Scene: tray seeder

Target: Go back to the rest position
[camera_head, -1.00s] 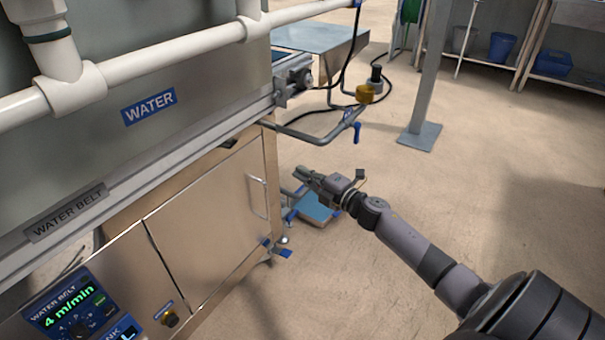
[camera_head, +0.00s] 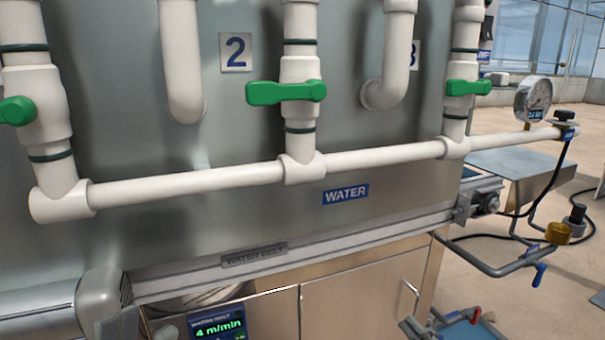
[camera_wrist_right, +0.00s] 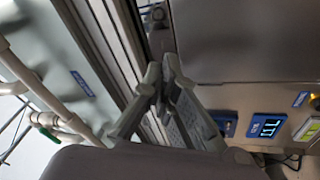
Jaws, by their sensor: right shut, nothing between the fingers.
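My right gripper (camera_wrist_right: 161,82) is shut and empty in the right wrist view, its two grey fingers meeting near the middle. Beyond it in that view are the machine's metal rails and steel front. My left gripper does not show in either view.
The steel water machine fills most of the head view, with white pipes (camera_head: 220,182), green valves (camera_head: 286,93), a pressure gauge (camera_head: 533,97) and a WATER BELT rail (camera_head: 330,245). A bent pipe with a blue handle (camera_head: 539,273) juts out right. Open floor (camera_head: 570,315) lies beyond.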

